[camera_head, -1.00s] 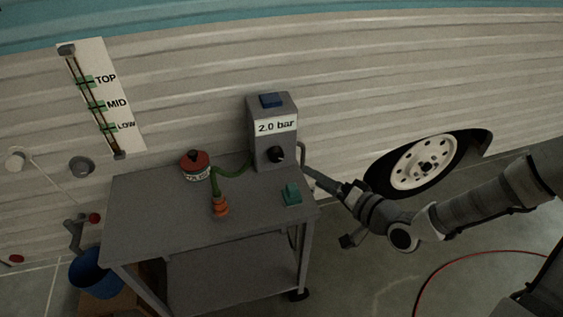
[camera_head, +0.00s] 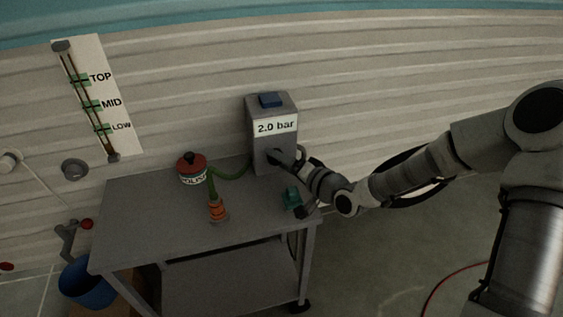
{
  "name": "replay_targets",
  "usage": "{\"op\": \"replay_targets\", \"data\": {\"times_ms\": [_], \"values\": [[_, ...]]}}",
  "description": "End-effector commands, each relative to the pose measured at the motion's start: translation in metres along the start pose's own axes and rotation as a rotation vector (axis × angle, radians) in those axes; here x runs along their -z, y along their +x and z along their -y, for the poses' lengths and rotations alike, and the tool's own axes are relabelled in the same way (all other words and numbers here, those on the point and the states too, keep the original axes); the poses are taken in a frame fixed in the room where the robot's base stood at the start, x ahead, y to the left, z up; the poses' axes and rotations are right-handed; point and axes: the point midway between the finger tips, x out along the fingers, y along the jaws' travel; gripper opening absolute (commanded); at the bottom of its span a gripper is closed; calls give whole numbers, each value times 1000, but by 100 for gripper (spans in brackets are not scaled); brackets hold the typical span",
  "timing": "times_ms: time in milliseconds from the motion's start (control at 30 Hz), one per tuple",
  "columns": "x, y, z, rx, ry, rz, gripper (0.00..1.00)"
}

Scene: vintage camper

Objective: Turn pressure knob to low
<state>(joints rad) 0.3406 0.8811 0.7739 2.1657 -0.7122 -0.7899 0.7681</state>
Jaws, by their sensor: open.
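The grey pressure box (camera_head: 263,152) stands at the back right of the grey cart, against the camper wall. Its white display (camera_head: 276,126) reads 2.0 bar and a blue block (camera_head: 271,99) sits on its top. The black pressure knob (camera_head: 272,156) is on the lower front of the box and is mostly hidden by my gripper. My gripper (camera_head: 281,156) comes from the right with its fingertips at the knob. It is open; I cannot tell whether the fingers touch the knob.
The cart (camera_head: 150,207) also holds a red-topped canister (camera_head: 192,172) with a green hose, an orange-banded nozzle (camera_head: 217,208) and a small green block (camera_head: 292,197) just below my wrist. A level gauge (camera_head: 112,95) is on the wall at left. A blue bucket (camera_head: 88,281) stands on the left.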

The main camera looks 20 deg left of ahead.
Motion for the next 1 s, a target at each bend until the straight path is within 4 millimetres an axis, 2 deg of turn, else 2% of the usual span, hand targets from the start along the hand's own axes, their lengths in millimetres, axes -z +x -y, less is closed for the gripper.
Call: {"op": "replay_targets", "data": {"times_ms": [67, 100, 533, 767, 1000], "values": [[0, 0, 0, 0, 0, 0, 80], [0, 0, 0, 0, 0, 0, 77], [0, -1, 0, 0, -1, 0, 0], [0, -1, 0, -6, -13, 1, 0], [0, 0, 2, -48, -99, 7, 0]]}}
